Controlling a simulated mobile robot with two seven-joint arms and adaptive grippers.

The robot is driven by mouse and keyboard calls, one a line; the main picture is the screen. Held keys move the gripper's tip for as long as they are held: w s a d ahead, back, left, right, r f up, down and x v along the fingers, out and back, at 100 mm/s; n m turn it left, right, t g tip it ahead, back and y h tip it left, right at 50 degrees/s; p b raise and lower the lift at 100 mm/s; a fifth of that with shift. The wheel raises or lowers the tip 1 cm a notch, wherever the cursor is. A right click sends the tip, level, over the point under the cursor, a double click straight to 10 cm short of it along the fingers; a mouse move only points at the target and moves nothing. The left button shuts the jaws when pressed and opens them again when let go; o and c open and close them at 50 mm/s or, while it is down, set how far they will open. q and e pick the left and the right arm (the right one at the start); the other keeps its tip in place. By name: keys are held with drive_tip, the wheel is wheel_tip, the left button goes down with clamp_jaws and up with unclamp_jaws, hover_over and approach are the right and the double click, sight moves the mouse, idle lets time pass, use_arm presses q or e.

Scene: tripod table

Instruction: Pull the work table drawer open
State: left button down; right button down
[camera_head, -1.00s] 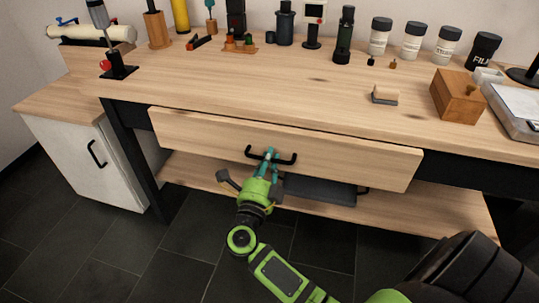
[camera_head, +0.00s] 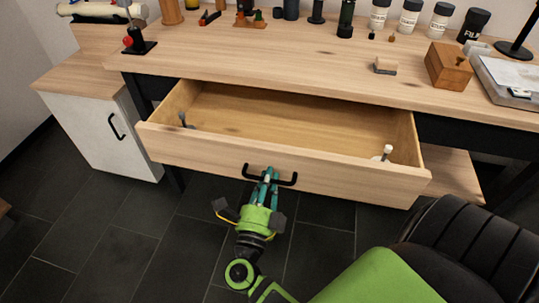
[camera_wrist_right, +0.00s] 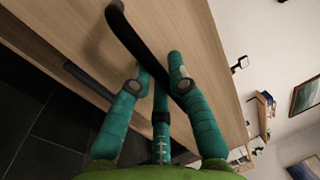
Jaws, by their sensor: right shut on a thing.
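The work table (camera_head: 290,52) has a wooden drawer (camera_head: 330,178) that stands well open, with its inside showing. A black bar handle (camera_head: 288,182) is on the drawer front. My right gripper (camera_head: 267,174), with teal fingers and a green body, is shut on this handle near its middle. In the right wrist view the fingers (camera_wrist_right: 160,85) close around the dark handle (camera_wrist_right: 125,32). My left gripper is not in view.
A wooden box (camera_head: 448,66), a small brush-like block (camera_head: 385,66) and several jars and bottles stand on the tabletop. A white cabinet (camera_head: 95,135) is at the left. A black chair-like shape (camera_head: 455,240) is at lower right. Dark tiled floor lies in front.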

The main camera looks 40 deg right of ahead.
drive_tip(key=shift+s+a, duration=0.1)
drive_tip(key=shift+a, duration=0.1)
drive_tip(key=c, duration=1.2)
unclamp_jaws()
drive_tip(key=shift+o, duration=0.2)
